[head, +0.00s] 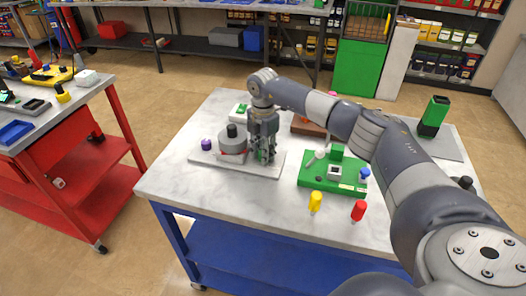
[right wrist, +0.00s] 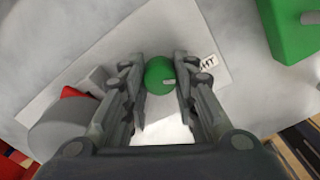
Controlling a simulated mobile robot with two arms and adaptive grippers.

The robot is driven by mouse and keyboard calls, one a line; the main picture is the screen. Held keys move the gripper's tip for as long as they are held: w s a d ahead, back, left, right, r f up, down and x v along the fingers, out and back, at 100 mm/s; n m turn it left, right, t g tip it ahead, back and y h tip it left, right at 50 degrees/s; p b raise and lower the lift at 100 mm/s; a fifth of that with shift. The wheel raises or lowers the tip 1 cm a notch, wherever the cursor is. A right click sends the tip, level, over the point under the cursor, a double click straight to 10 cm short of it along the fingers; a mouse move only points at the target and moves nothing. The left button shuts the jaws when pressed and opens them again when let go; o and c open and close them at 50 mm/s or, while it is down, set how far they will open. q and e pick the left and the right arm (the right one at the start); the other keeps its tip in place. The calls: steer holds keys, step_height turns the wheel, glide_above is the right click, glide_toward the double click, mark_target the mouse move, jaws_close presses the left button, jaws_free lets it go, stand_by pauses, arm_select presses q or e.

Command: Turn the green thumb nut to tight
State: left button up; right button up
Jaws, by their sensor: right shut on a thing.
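In the head view my right gripper (head: 264,150) points down over the right part of the vacuum pump's grey base plate (head: 205,158). The gripper hides most of the nut there. A grey pump body (head: 232,143) with a black top stands just left of the gripper. My left gripper is not in view.
A purple knob (head: 206,144) stands on the plate's left part. A green board (head: 312,183) with small parts lies to the right. A yellow (head: 315,201) and a red (head: 358,210) piece stand near the front edge. The table's front left is clear.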

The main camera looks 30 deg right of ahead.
steer(key=o, duration=1.1)
steer(key=shift+r, duration=0.1)
step_height(320, 180, up, 12)
steer(key=shift+f, duration=0.1)
